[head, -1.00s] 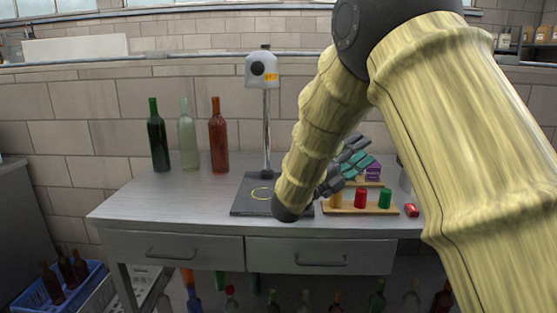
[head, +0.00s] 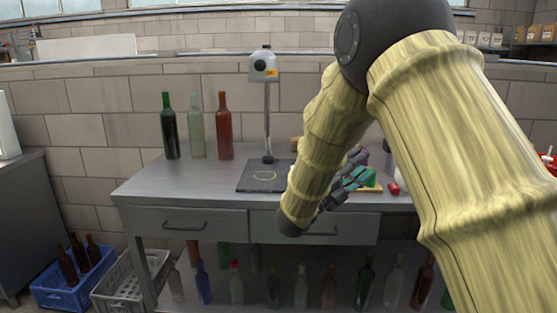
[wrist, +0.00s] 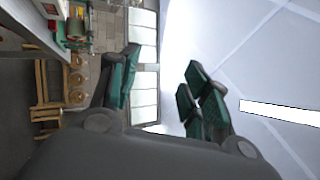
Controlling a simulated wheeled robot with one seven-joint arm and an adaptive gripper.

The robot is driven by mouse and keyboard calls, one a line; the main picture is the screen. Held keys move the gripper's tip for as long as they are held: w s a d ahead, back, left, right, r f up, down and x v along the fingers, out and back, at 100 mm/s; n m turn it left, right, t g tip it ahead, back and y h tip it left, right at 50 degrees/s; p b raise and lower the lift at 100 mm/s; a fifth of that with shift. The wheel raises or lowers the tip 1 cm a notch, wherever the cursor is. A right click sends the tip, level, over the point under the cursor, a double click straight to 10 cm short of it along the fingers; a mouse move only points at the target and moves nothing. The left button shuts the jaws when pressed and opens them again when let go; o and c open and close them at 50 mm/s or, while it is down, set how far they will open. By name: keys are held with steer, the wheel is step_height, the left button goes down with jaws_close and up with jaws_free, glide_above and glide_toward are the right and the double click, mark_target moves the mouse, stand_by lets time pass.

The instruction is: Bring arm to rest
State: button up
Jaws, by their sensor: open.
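My gripper (head: 347,188) is at the end of my yellow-sleeved arm, in front of the right part of the steel workbench (head: 150,187). Its fingers have teal pads. In the wrist view my gripper (wrist: 158,92) is open, with nothing between its fingers. That view is turned on its side and faces windows and ceiling. My forearm and hand hide much of the wooden rack (head: 372,188) on the bench. A small red piece (head: 393,188) lies to the right of the rack.
Green (head: 169,130), clear (head: 196,135) and red (head: 224,130) bottles stand at the bench's back left. A capping stand (head: 264,66) rises from a dark base plate (head: 262,178). Several bottles stand below the bench. A blue crate (head: 75,291) and a grey crate (head: 118,290) sit at lower left.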

steer(key=d+f+n+t+y, duration=0.2)
steer(key=f+n+y, duration=0.4)
steer(key=f, duration=0.7)
steer(key=d+f+n+t+y, duration=0.15)
steer(key=f+n+y, duration=0.5)
steer(key=f, duration=0.75)
steer(key=s+f+n+g+y, duration=0.2)
steer(key=s+f+n, duration=0.3)
steer(key=s+f, duration=0.5)
steer(key=s+f+n+g+y, duration=0.3)
steer(key=s+f+n, duration=0.25)
steer(key=f, duration=0.75)
steer(key=s+a+f+n+g+y, duration=0.1)
steer(key=s+f+n+g, duration=0.2)
steer(key=s, duration=0.9)
steer(key=s+f+n+g+y, duration=0.1)
steer(key=s+f+n+g, duration=0.3)
steer(key=s, duration=0.7)
steer(key=s+a+f+g+y, duration=0.1)
steer(key=s+f+g, duration=0.35)
steer(key=s, duration=0.75)
step_height(320, 180, up, 15)
steer(key=t+p, duration=0.2)
steer(key=p, duration=1.4)
steer(key=shift+w+d+p, duration=0.15)
steer(key=shift+w+p, duration=0.15)
steer(key=shift+w, duration=0.1)
steer(key=shift+d+r, duration=0.1)
